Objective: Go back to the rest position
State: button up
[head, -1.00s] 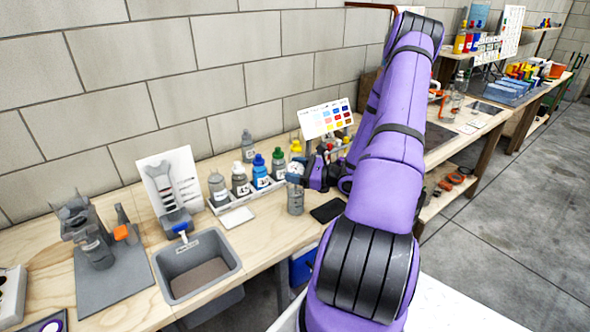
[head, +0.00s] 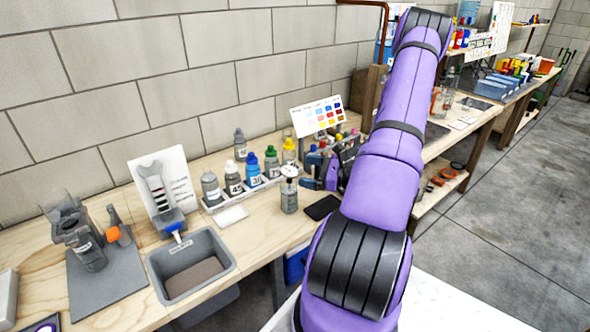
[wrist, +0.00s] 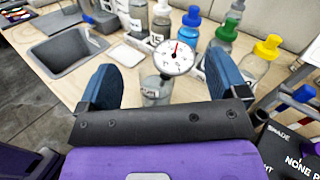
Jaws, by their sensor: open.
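My gripper (wrist: 167,92) is open, its two blue fingers spread wide in the wrist view. A clear bottle (wrist: 157,92) with a round white dial gauge (wrist: 174,58) on top stands upright ahead of the fingers, with nothing clasped between them. In the head view this bottle (head: 289,195) stands on the wooden bench, and my gripper (head: 312,172) is just to its right, apart from it. My purple arm reaches over the bench from the lower right.
A white tray (head: 222,204) of bottles with blue, green and yellow caps stands behind the gauge bottle. A grey sink (head: 230,262) is at left. A dark pad (head: 322,207) lies to the right. A colour chart (head: 318,116) stands behind. The floor at right is clear.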

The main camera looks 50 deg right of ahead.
jog(key=shift+v, duration=1.95)
jog(key=w+a+r+n+g+y, duration=0.35)
jog(key=a+r+n+g, duration=1.15)
jog(key=a+r, duration=0.55)
jog(key=s+a+r+n+t+h, duration=0.3)
jog(key=s+a+r+n+h, duration=0.7)
jog(key=s+a+r+n, duration=0.2)
jog(key=shift+s+a+r+n+t, duration=0.15)
jog(key=shift+a+r+n+t, duration=0.25)
jog(key=shift+a+r+n, duration=0.65)
jog(key=shift+a+f+h, duration=0.2)
jog(key=shift+f+h, duration=0.05)
jog(key=shift+f, duration=0.1)
